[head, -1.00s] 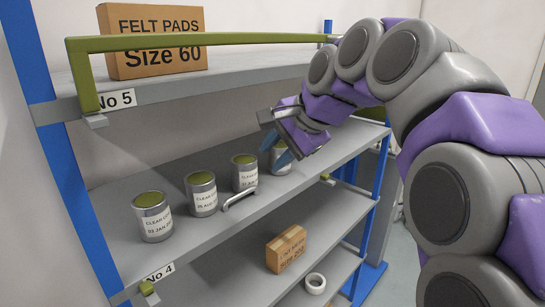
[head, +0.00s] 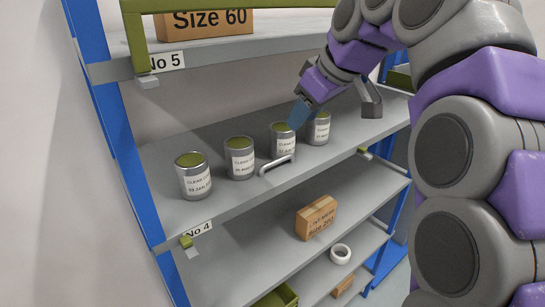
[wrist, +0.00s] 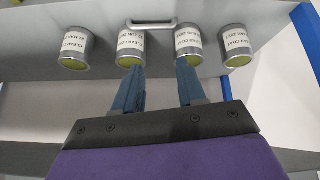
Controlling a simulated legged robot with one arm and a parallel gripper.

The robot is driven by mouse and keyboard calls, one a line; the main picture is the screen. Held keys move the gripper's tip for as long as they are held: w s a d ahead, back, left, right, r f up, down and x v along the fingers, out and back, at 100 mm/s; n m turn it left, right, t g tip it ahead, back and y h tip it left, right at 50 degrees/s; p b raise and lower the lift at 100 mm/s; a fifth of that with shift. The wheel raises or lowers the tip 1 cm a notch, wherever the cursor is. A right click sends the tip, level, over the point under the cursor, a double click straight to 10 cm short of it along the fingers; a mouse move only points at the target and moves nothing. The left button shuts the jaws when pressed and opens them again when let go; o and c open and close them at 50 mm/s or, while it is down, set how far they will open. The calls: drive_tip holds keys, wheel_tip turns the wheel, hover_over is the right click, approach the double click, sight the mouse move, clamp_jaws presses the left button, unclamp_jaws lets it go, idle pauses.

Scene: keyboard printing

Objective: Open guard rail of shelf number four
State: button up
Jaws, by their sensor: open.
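Shelf number four (head: 238,197) carries the label "No 4" (head: 198,229). A small green end piece (head: 186,241) sits at its left corner and another (head: 364,153) at its right. No raised rail stands across its front. In the head view one blue finger (head: 298,114) is over the cans; the other finger is not clear.
Several green-lidded cans (head: 193,177) stand in a row on shelf four. Above, shelf five has a raised green guard rail (head: 240,6) and a box (head: 207,23). Below are a small carton (head: 318,217) and a white roll (head: 340,254). Blue uprights (head: 120,130) frame the shelves.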

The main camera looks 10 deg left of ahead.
drive_tip(key=n, duration=0.3)
drive_tip(key=n+p, duration=0.1)
drive_tip(key=n, duration=1.2)
approach(270, 163)
drive_tip(key=shift+g+h, duration=0.3)
drive_tip(key=shift+h, duration=0.1)
drive_tip(key=x, duration=0.8)
drive_tip(key=shift+w+a+r, duration=0.2)
drive_tip(key=shift+a, duration=0.1)
clamp_jaws()
